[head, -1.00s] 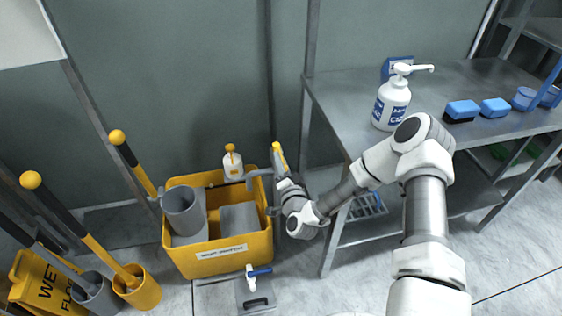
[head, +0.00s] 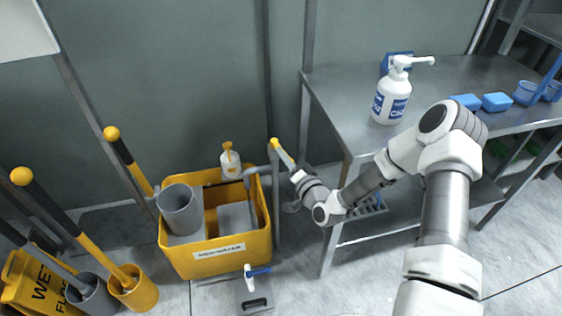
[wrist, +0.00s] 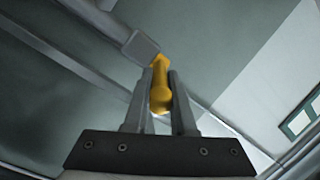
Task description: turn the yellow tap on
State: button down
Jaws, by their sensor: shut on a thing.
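The yellow tap lever (head: 284,154) sits at the top of a grey standpipe (head: 275,205), beside the yellow tub. It slants down to the right from the pipe towards my gripper. My gripper (head: 295,172) is at the lever's lower right end. In the wrist view my gripper (wrist: 161,90) is shut on the yellow lever (wrist: 160,68), which shows between the two grey fingers. A grey spout (head: 258,171) reaches left from the pipe over the tub's edge. I cannot see any water flow.
The yellow tub (head: 218,257) holds a grey bucket (head: 180,209). A steel table (head: 345,90) with a white pump bottle (head: 392,98) stands close on the right. Yellow-topped mop handles (head: 110,132) lean at the left.

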jog(key=shift+w+d+r+n+g+y+b, duration=0.1)
jog(key=shift+w+d+n+g+y+b, duration=0.15)
jog(key=shift+n+g+y, duration=0.3)
jog(key=shift+w+d+r+n+g+y+b, duration=0.1)
jog(key=shift+n+g+y+b, duration=0.2)
jog(key=shift+y, duration=0.35)
jog(key=c, duration=0.8)
grip_release()
jog(key=shift+f, duration=0.1)
jog(key=shift+o, duration=0.2)
jog(key=shift+s+d, duration=0.1)
jog(key=shift+s, duration=0.05)
jog(key=p+v, duration=0.3)
jog(key=v, duration=1.4)
jog(key=shift+s, duration=0.15)
